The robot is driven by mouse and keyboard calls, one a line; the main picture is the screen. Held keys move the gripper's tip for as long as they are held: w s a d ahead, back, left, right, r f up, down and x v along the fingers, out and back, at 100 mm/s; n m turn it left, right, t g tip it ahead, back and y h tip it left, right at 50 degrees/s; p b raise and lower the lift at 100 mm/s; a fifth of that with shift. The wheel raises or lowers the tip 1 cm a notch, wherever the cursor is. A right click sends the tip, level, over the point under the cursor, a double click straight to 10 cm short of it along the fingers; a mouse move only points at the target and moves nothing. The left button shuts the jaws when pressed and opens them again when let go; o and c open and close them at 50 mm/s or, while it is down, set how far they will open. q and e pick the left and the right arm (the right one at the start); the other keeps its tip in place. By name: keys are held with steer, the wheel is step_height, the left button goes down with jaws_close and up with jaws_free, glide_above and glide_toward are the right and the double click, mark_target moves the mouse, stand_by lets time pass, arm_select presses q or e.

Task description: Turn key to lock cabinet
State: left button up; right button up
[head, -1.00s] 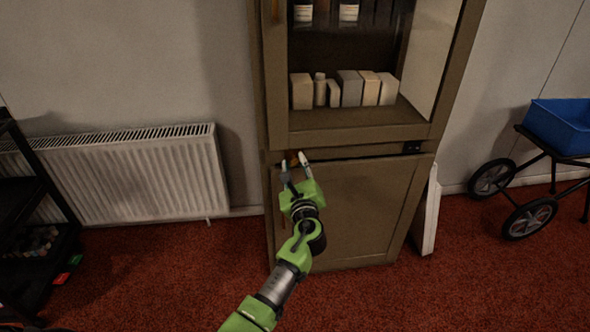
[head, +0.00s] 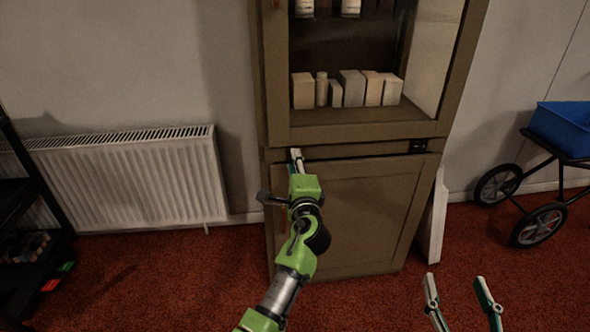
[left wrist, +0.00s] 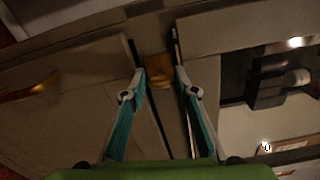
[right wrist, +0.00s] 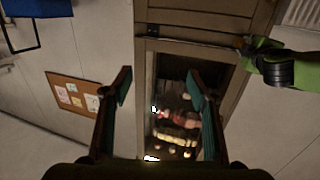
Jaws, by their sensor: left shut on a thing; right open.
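The brown cabinet (head: 365,215) stands against the wall, with a glazed upper part and a solid lower door. My left gripper (head: 296,158) is at the upper left of the lower door, at the seam between the two parts. In the left wrist view, a small brass piece, seemingly the key (left wrist: 158,70), sits between the left fingertips (left wrist: 161,74). The left jaws are shut on it; in the head view the fingers hide it. My right gripper (head: 458,288) is open and empty at the lower right, over the floor; its spread fingers also show in the right wrist view (right wrist: 160,82).
Several pale boxes (head: 352,88) stand on a shelf behind the glass. A brass handle (left wrist: 30,90) is on the cabinet. A cart with a blue bin (head: 562,128) is at right. Red carpet in front is open.

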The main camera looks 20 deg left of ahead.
arm_select(q)
steer(key=shift+f+n+b, duration=0.15)
steer(key=shift+n+b, duration=0.4)
steer(key=shift+n, duration=0.55)
arm_select(e)
step_height(320, 180, up, 7)
steer(key=t+y, duration=0.1)
steer(key=t, duration=0.3)
steer(key=shift+s+a+r, duration=0.2)
steer(key=shift+s+a, duration=0.15)
steer(key=shift+a, duration=0.05)
arm_select(q)
steer(key=o, duration=1.1)
